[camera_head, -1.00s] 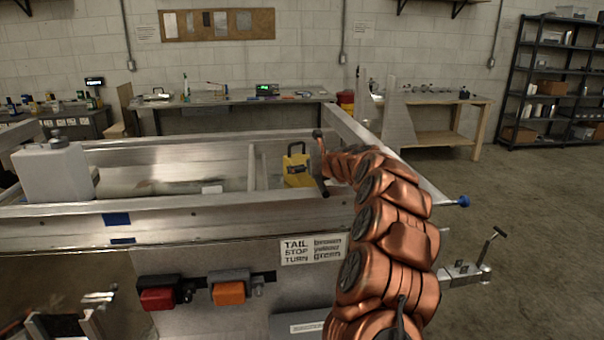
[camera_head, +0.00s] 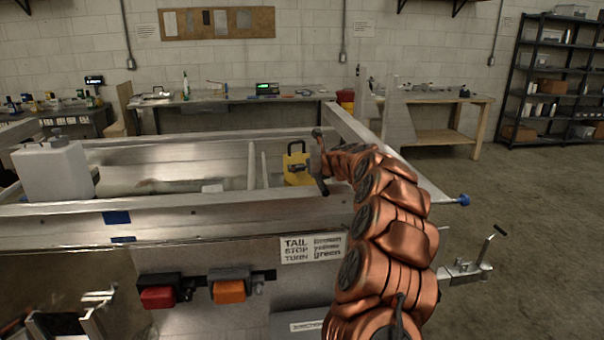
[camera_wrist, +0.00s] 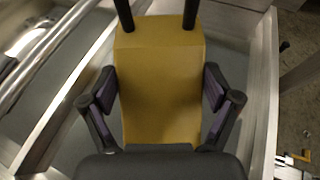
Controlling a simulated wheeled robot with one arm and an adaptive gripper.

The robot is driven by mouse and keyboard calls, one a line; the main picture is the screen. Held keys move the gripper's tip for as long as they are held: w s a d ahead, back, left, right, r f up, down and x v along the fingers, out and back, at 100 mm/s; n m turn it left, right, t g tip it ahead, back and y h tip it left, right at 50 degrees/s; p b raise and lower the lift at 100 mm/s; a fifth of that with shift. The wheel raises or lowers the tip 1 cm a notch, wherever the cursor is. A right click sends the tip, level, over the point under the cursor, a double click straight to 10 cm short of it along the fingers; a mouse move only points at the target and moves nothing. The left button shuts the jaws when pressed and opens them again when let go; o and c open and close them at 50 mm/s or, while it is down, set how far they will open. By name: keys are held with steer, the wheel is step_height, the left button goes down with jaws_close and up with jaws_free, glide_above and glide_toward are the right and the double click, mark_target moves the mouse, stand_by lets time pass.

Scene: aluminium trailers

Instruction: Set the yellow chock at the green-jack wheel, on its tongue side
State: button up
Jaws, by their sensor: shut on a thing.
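The yellow chock (camera_head: 297,171) shows inside the aluminium trailer bed, at its right end, with a dark handle on top. My gripper (camera_head: 318,166) is beside it, partly hidden by my copper arm. In the wrist view, the gripper's two dark fingers (camera_wrist: 160,92) are on either side of the chock (camera_wrist: 162,60) and shut on it. Two dark posts rise from the chock's far end. I cannot tell whether it touches the bed floor. No green-jack wheel can be made out.
The trailer's side wall (camera_head: 200,222) stands in front, with red (camera_head: 158,298) and orange (camera_head: 229,291) lamps below. A white jug (camera_head: 52,172) stands at left. A metal fitting with a T-handle (camera_head: 466,269) juts out at right. Open floor (camera_head: 530,240) lies beyond it.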

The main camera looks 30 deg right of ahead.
steer(key=shift+r, duration=0.1)
step_height(320, 180, up, 18)
steer(key=shift+f+p, duration=0.1)
steer(key=shift+p, duration=0.55)
